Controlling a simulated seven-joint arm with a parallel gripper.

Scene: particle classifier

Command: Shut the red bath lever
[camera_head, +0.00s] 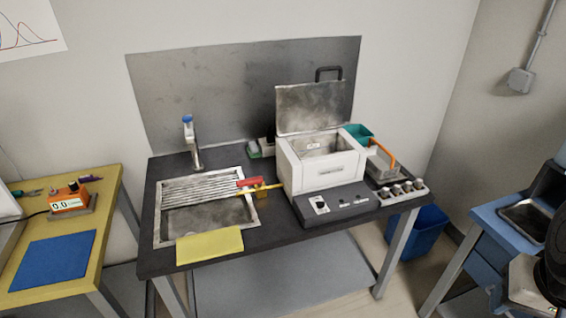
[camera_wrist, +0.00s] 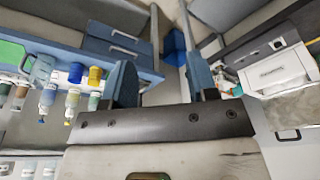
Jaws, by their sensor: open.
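The red lever (camera_head: 249,181) sticks out to the left of the white bath (camera_head: 331,174), over the right edge of the sink. The bath's lid (camera_head: 314,107) stands open.
The sink (camera_head: 205,217) has a rack over it, a tap (camera_head: 192,142) behind and a yellow cloth (camera_head: 209,245) in front. A grey panel with knobs (camera_head: 402,190) sits right of the bath. A blue bin (camera_head: 417,233) stands below. A blue side table (camera_head: 500,225) is at right.

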